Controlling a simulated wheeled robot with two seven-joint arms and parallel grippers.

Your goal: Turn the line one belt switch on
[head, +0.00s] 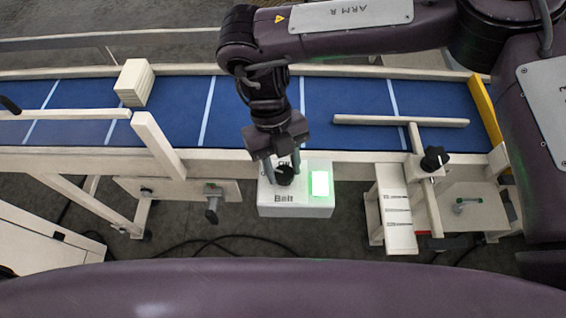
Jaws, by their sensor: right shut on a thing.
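The line one belt switch is a white box (290,209) labelled "Belt" on the near side of the conveyor, with a dark round knob (284,176) on its top. A green light (321,184) glows on the right of the box. My right gripper (282,167) reaches down from above and is shut on the knob. Its fingers hide part of the knob and the lettering behind it. My left gripper is not in view.
The blue conveyor belt (250,112) with white cross lines runs behind the box. A cream block stack (134,83) sits on it at the left. Cables lie on the dark floor below.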

